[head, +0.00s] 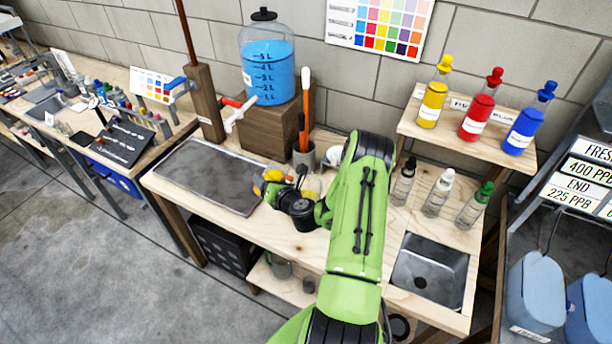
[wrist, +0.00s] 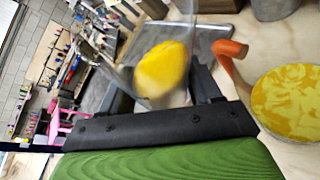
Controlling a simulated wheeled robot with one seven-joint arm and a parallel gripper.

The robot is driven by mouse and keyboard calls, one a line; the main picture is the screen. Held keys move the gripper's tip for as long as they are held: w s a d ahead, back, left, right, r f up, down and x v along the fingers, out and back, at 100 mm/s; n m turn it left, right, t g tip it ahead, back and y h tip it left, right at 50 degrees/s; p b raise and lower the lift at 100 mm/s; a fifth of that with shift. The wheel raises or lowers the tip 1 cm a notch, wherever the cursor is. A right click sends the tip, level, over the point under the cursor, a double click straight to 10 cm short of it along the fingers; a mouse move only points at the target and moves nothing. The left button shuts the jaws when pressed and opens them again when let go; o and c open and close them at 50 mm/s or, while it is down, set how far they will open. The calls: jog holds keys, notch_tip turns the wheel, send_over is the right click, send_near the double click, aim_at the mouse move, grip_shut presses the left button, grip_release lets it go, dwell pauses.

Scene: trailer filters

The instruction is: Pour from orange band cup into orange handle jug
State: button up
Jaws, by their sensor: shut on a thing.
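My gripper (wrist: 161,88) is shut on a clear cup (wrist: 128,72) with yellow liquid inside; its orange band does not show. In the wrist view the cup is between the two dark fingers. The orange handle jug (wrist: 290,98) is just to the right of the gripper, with mottled yellow contents and its orange handle (wrist: 230,54) towards the cup. The cup and jug look apart; I cannot tell the cup's exact tilt. In the head view my gripper (head: 280,190) is over the bench, and the yellow jug (head: 311,187) is partly hidden behind my arm.
A grey tray (head: 205,176) lies left on the wooden bench. Small bottles (head: 436,194) and a sink (head: 430,268) are to the right, below a shelf of coloured bottles (head: 477,115).

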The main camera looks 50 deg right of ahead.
jog(key=f+p, duration=0.1)
jog(key=f, duration=0.1)
jog(key=f+n+g+h+p, duration=0.1)
jog(key=f, duration=0.1)
jog(key=w+a+f+n+g+p, duration=0.1)
jog(key=f, duration=0.2)
jog(key=shift+h, duration=0.3)
jog(key=n+g+p, duration=0.1)
jog(key=p, duration=0.2)
jog(key=shift+w+a+f+h, duration=0.1)
jog(key=shift+f+h, duration=0.2)
jog(key=shift+f, duration=0.1)
jog(key=shift+f+n, duration=0.3)
notch_tip(320, 180, up, 5)
